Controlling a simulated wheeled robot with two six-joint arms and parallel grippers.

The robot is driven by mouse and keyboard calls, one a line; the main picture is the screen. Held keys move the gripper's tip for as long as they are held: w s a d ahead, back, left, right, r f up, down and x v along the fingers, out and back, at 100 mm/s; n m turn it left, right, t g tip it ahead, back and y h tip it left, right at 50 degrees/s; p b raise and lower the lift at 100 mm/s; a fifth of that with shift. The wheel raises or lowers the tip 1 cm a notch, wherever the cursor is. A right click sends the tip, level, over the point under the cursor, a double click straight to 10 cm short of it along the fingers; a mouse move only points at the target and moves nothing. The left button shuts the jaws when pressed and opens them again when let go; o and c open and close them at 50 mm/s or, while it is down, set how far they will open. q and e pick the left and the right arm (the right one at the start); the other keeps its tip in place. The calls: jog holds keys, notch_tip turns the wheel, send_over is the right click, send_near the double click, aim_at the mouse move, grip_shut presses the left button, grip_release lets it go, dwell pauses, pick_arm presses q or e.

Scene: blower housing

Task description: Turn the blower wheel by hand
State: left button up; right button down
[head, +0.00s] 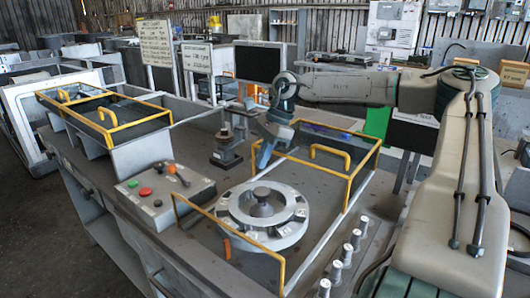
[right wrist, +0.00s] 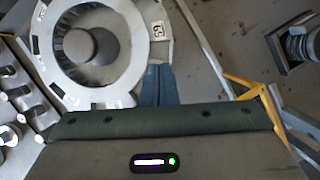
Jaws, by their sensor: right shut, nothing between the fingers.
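The blower wheel (head: 234,213) is a thick grey ring with openings and a raised round hub (head: 262,196) in its middle. It lies flat inside a yellow-edged guard on the bench. In the right wrist view the wheel (right wrist: 130,84) fills the upper left, with a small label reading 63 on its rim. My right gripper (head: 263,164) is shut and empty, its blue fingers pointing down just behind the wheel's far rim. In the right wrist view the fingers (right wrist: 158,84) are beside the rim near the label. I cannot tell whether they touch it. My left gripper is not in view.
The yellow guard frame (head: 345,190) with a handle surrounds the wheel. A control box (head: 165,195) with red and green buttons stands to the left. Several metal pegs (head: 346,254) line the front right. A dark clamp-like fixture (head: 226,153) stands behind left.

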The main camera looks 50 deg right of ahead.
jog(key=x, duration=0.4)
jog(key=shift+f, duration=0.15)
jog(key=shift+w+a+f, duration=0.1)
jog(key=shift+a+f, duration=0.15)
jog(key=shift+f, duration=0.35)
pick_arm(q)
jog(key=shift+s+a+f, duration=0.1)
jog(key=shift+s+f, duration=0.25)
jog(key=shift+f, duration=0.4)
pick_arm(e)
jog(key=shift+f, duration=0.2)
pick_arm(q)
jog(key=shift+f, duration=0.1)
